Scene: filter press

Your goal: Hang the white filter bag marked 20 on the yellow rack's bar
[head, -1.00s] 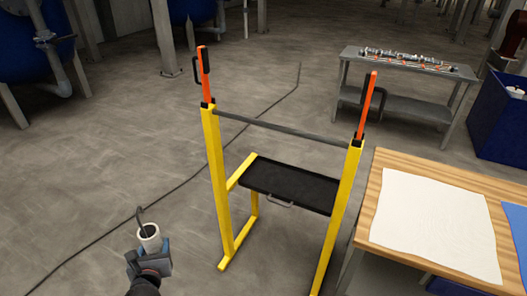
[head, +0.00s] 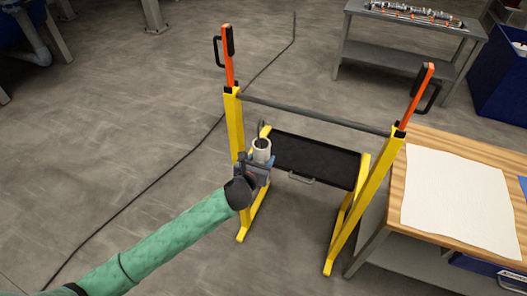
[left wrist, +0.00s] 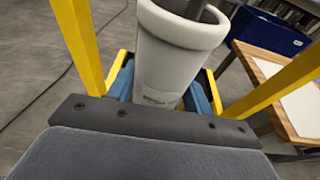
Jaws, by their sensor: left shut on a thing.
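The white filter bag (head: 262,153) is upright in my left gripper (head: 256,168), which is shut on it. A dark hook rises from the bag's open top, close to the left post and below the bar. In the left wrist view the bag (left wrist: 178,45) stands between the blue fingers, with small dark print too blurred to read. The yellow rack (head: 236,125) has a grey bar (head: 315,115) between its two posts. The bag is in front of the rack, near its left post; the bar is empty. My right gripper is out of view.
A black tray (head: 315,160) sits low in the rack. Orange uprights with black handles top both posts. A wooden table (head: 395,215) with a white cloth (head: 455,198) stands close to the right post. A grey bench (head: 395,50) is behind. A cable crosses the floor.

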